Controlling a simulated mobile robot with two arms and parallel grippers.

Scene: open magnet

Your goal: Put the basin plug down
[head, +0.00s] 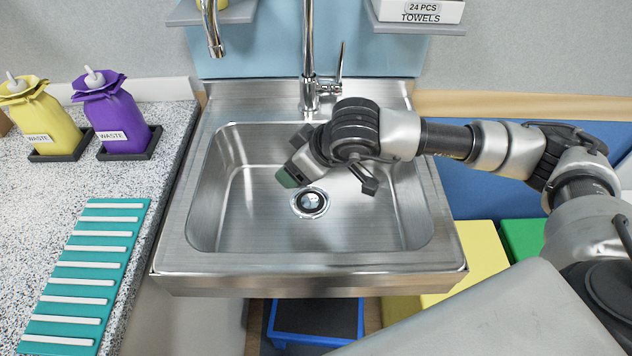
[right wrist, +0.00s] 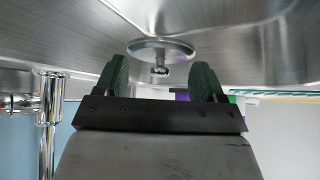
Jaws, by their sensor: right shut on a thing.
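My right gripper (head: 328,182) reaches into the steel sink (head: 215,262), its fingers spread wide above the basin floor. The round drain (head: 310,203) shows just below it in the head view, with a dark ring and pale middle. In the right wrist view my green-padded fingers (right wrist: 161,75) stand on either side of a small metal knob, which I take as the basin plug (right wrist: 160,70), against a round steel disc. The gripper is shut on it; exact finger contact is hard to see. My left gripper is out of view.
The tall faucet (head: 308,60) and its lever stand at the sink's back. A speckled counter (head: 60,185) at left bears yellow (head: 38,120) and purple (head: 115,115) waste bags and a teal ribbed mat (head: 85,265). The basin's left and front floor is clear.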

